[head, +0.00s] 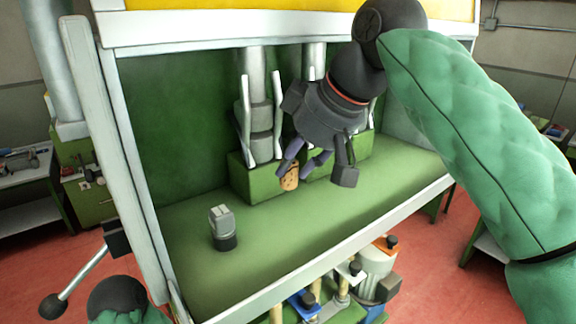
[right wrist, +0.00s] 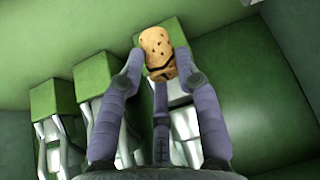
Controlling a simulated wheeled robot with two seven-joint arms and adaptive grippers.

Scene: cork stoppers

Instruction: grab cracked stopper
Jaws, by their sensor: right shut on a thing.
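The cork stopper (head: 290,178) is tan with dark specks, in front of the green blocks in the head view. In the right wrist view the stopper (right wrist: 157,45) sits between the fingertips, with a dark crack-like line across its lower part. My right gripper (head: 293,174) is shut on it, its purple-grey fingers on both sides in the right wrist view (right wrist: 157,62). I cannot tell whether the stopper touches the green surface. My left gripper is not in view.
A green-floored bench (head: 285,236) has a pale front rail. Green blocks (head: 252,180) with metal posts and pale bars stand behind the gripper. A grey-topped, dark-based object (head: 222,229) stands at left on the bench. The floor between it and the rail is clear.

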